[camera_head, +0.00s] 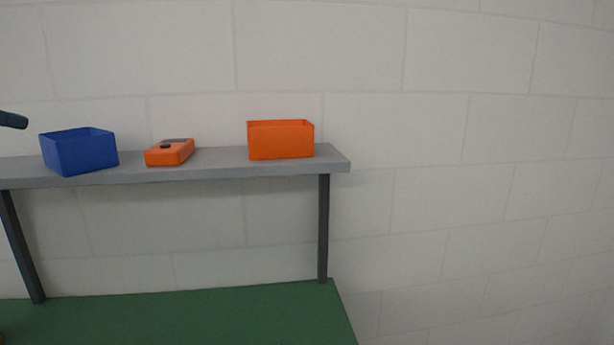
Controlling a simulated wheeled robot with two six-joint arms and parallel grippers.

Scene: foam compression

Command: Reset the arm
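Only a dark tip of my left gripper (14,120) shows at the left edge of the head view. It is above the shelf's left part, to the left of the blue bin and apart from it in the picture. Whether its fingers are open or shut cannot be told. My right gripper is not in view. No other part of either arm can be made out.
A grey shelf (220,171) on dark posts holds a blue bin (82,155), an orange device (168,155) and an orange bin (281,142). The green tabletop (200,318) below looks mostly bare, with a small brownish thing cut off at lower left. A block wall stands behind.

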